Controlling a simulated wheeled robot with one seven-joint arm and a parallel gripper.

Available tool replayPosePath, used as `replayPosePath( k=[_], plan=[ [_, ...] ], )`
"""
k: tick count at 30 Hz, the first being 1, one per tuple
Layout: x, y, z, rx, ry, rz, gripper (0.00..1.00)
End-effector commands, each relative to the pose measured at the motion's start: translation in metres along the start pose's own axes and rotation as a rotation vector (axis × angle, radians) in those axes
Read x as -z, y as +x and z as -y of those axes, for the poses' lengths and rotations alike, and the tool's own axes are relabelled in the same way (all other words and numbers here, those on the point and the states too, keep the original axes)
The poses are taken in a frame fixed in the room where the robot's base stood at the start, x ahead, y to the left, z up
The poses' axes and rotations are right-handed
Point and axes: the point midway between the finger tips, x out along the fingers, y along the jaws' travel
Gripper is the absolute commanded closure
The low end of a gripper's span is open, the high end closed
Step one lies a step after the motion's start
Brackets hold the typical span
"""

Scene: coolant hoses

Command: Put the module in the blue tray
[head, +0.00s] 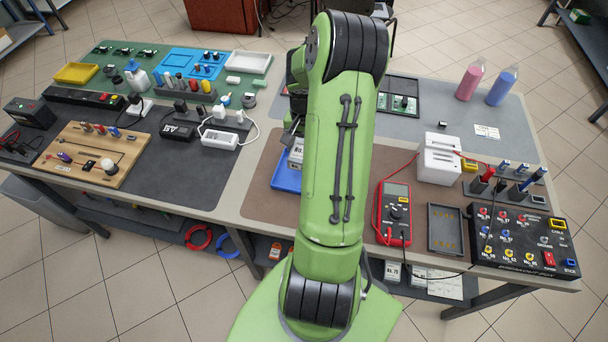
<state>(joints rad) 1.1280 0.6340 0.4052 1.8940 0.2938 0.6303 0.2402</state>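The blue tray (286,178) lies on the brown mat left of my green arm, which hides its right part. A white module with a dark label (296,152) shows at the tray's far end, partly behind the arm. I cannot tell whether it rests in the tray or is held just above it. My gripper (291,139) is mostly hidden behind the arm; only a dark part shows just above the module. Its fingers cannot be made out, so open or shut is unclear.
A red multimeter (395,213), a grey open tray (444,229) and a black socket panel (518,239) stand at right. A wooden board (92,153) and a white adapter (220,139) lie on the left dark mat. Pink and blue bottles (502,86) stand back right.

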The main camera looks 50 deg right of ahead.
Motion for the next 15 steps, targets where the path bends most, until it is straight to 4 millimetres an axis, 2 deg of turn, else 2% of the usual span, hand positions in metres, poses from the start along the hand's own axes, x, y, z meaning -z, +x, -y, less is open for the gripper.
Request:
replayPosePath(
  k=[1, 4, 15],
  plan=[
    [-0.001, 0.014, -0.001, 0.0, 0.001, 0.007, 0.76],
    [-0.002, 0.038, 0.0, 0.0, 0.0, 0.007, 0.76],
    [-0.002, 0.092, 0.001, 0.0, -0.002, 0.004, 0.76]
  ],
)
